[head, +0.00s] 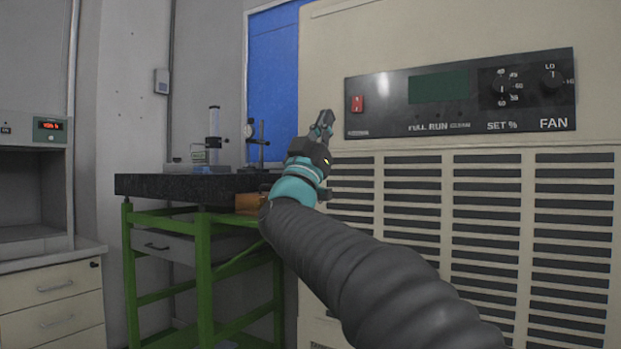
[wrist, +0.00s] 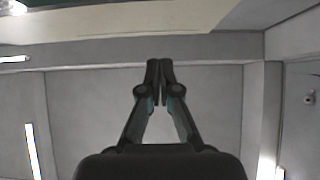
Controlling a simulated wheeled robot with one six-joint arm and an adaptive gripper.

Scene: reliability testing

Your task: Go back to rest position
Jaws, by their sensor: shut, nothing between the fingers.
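My gripper (head: 325,122) is raised in the middle of the head view, in front of the beige cabinet (head: 420,28). Its fingers point up and it holds nothing. The cabinet's black control panel (head: 458,122) lies to the right of my gripper, with a red switch (head: 357,104), a dark display (head: 438,87) and two knobs. I cannot tell how far the fingers are from the cabinet face.
A dark slab (head: 150,184) on a green frame stand (head: 203,270) stands left of my arm, carrying measuring instruments (head: 214,140). At the far left a device with a red readout (head: 50,125) is above a drawer unit (head: 52,302). Louvred vents (head: 486,230) fill the cabinet's lower front.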

